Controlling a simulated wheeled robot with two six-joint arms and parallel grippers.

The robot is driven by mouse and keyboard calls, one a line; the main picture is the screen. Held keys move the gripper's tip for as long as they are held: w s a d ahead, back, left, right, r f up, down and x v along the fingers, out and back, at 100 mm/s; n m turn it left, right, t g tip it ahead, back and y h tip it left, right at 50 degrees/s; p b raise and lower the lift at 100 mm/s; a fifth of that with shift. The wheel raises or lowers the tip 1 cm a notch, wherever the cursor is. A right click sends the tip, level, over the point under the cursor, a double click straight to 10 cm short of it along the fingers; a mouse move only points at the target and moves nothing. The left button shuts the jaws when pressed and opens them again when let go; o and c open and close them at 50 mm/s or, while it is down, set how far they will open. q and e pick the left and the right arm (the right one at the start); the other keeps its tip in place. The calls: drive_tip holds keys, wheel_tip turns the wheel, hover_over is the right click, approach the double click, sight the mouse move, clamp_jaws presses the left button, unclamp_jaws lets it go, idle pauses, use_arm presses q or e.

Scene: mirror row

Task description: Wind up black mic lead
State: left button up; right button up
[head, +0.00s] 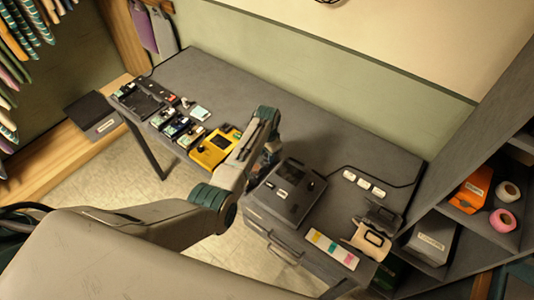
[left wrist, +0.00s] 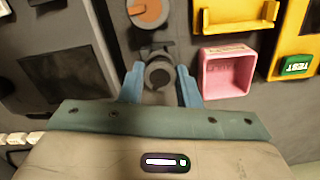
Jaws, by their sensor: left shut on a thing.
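My left gripper (head: 270,158) is over the table's front edge, between the yellow device and the dark box, partly hidden by its own forearm. In the left wrist view its blue fingers (left wrist: 160,88) are closed on a round dark grey piece (left wrist: 158,73). I cannot tell what this piece belongs to. A thin black lead (head: 395,184) lies along the back right of the table, running from behind the dark box past several white blocks. I cannot tell for sure that it is the mic lead. My right gripper is not in view.
A yellow device (head: 212,148) and small modules stand left of the gripper; a dark box (head: 285,192) stands right. In the wrist view a pink open box (left wrist: 226,73) is close beside the right finger. The table's back middle (head: 330,130) is clear. Shelves (head: 470,235) stand at right.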

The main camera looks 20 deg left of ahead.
use_arm(q)
drive_tip(key=m, duration=0.6)
drive_tip(key=shift+m, duration=0.3)
drive_tip(key=m, duration=0.6)
drive_tip(key=shift+m, duration=0.3)
drive_tip(key=o, duration=0.7)
drive_tip(key=shift+o, duration=0.2)
